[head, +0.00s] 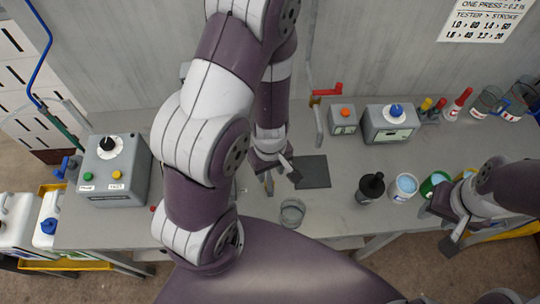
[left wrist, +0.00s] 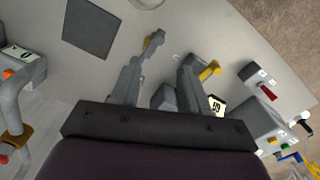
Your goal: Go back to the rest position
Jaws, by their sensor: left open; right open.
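My left gripper (head: 280,178) hangs over the middle of the grey table, beside a dark square mat. In the left wrist view its two fingers (left wrist: 181,57) are spread, with nothing between them but table and equipment behind. My right gripper (head: 439,228) is at the right, near the table's front edge, close to a green-rimmed cup (head: 434,184). Its fingers are apart and I see nothing held in them. My left arm covers part of the table's middle.
A clear glass beaker (head: 292,213) stands just in front of my left gripper. The dark mat (head: 313,172) is flat. Control boxes (head: 113,172) (head: 390,123) stand left and back.

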